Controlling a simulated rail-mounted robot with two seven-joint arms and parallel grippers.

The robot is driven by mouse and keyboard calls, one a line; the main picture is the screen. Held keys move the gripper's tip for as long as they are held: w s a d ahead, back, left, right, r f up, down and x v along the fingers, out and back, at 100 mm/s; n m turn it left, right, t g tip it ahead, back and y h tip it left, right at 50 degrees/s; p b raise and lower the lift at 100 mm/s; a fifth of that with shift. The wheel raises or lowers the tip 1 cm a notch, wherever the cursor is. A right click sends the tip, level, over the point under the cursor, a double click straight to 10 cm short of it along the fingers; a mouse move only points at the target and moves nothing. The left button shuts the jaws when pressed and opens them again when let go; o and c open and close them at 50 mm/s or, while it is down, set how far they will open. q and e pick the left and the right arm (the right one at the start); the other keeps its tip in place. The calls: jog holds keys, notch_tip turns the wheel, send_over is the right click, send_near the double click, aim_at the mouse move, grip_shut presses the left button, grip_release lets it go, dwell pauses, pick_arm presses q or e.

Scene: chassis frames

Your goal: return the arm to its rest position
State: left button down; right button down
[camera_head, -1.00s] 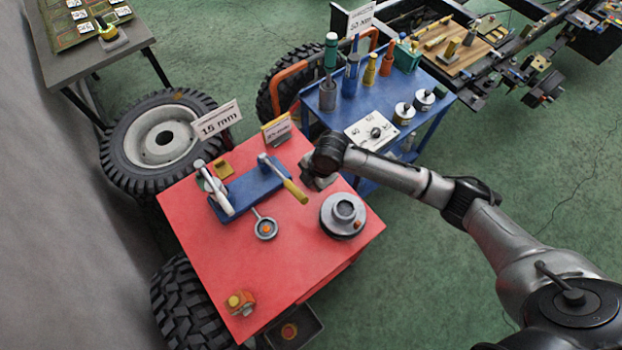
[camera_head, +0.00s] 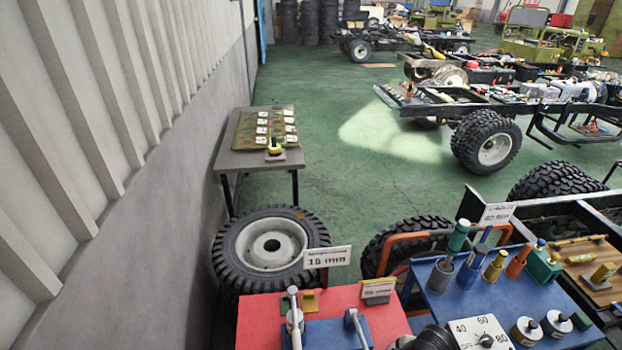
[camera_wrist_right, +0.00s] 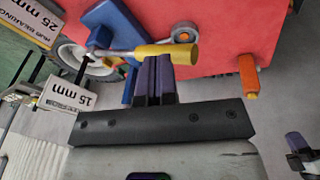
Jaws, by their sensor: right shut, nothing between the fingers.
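My right gripper (camera_wrist_right: 154,80) shows in the right wrist view with its dark fingers together and nothing between them. It appears over the red table top (camera_wrist_right: 225,30), with the fingertips close to a yellow-handled tool (camera_wrist_right: 178,53) in the picture. I cannot tell the height between them. In the head view only a dark part of my right arm (camera_head: 432,338) shows at the bottom edge, beside the red table (camera_head: 262,312).
A blue tool holder (camera_wrist_right: 122,28) lies on the red table. Tires (camera_head: 228,248), a "15 mm" sign (camera_head: 327,257) and a grey table (camera_head: 226,160) stand behind. Green floor (camera_head: 350,185) is open beyond.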

notch_tip(320, 180, up, 16)
jog(key=a+m+t+h, duration=0.1)
jog(key=m+t+h, duration=0.1)
jog(key=m+t, duration=0.55)
jog(key=s+f+m+g, duration=0.2)
jog(key=s+f, duration=0.3)
jog(key=s, duration=0.4)
jog(key=s+f+m+g, duration=0.2)
jog(key=s+f, duration=0.3)
jog(key=s, duration=0.5)
jog(key=s+f+m+g, duration=0.2)
jog(key=s+f, duration=0.3)
jog(key=s, duration=0.4)
notch_tip(320, 180, up, 12)
jog(key=p, duration=1.2)
jog(key=shift+w+d+r, duration=0.15)
jog(key=shift+w+d, duration=0.1)
jog(key=shift+d, duration=0.15)
